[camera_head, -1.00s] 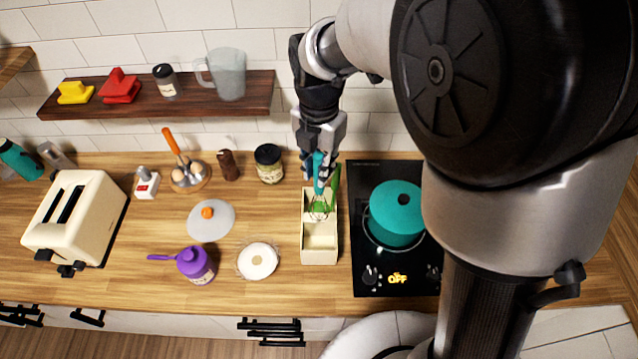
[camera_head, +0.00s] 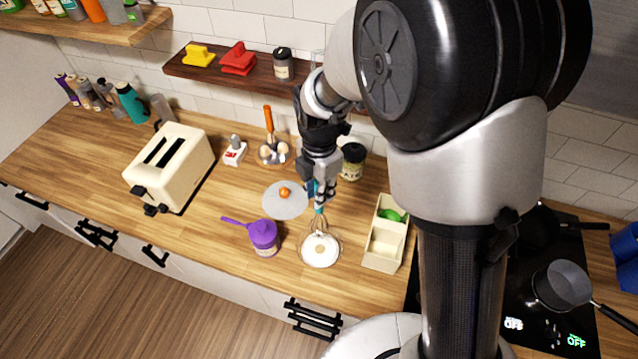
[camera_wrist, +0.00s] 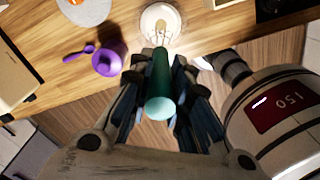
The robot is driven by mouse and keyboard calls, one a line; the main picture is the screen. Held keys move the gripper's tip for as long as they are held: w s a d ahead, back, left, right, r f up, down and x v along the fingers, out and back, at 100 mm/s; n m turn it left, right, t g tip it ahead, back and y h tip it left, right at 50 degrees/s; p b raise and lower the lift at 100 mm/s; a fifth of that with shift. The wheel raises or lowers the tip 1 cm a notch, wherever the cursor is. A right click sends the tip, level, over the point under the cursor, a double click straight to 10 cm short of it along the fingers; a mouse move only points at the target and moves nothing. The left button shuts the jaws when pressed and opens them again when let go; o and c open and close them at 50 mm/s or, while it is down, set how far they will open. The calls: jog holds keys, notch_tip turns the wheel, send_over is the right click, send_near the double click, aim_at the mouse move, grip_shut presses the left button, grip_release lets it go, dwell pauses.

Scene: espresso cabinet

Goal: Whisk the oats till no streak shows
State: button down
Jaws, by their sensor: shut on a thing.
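My gripper (camera_head: 319,188) is shut on the teal handle of the whisk (camera_head: 319,209) and holds it upright, wires down. The wires reach to the bowl (camera_head: 337,257), which holds something pale, likely the oats (camera_head: 320,249). In the wrist view, the whisk handle (camera_wrist: 160,92) sits between my gripper's fingers (camera_wrist: 160,75), with the wires over the pale oats (camera_wrist: 160,22). I cannot tell whether the wires touch the oats or hang just above. Streaks in the oats are too small to make out.
A cream divided box (camera_head: 384,250) with a green item stands right of the bowl. A purple pot (camera_head: 263,236) and a grey lid with orange knob (camera_head: 284,205) stand to its left. A dark-lidded jar (camera_head: 353,160) is behind, the toaster (camera_head: 170,165) farther left.

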aim_at(320, 214)
jog(key=shift+d+f+b, duration=0.25)
jog(key=shift+f+b, duration=0.4)
jog(key=shift+f, duration=0.35)
notch_tip(320, 214, down, 9)
jog(key=b, duration=0.6)
jog(key=shift+a+r+b, duration=0.1)
jog(key=shift+r+b, duration=0.05)
jog(key=shift+b, duration=0.15)
jog(key=shift+w, duration=0.1)
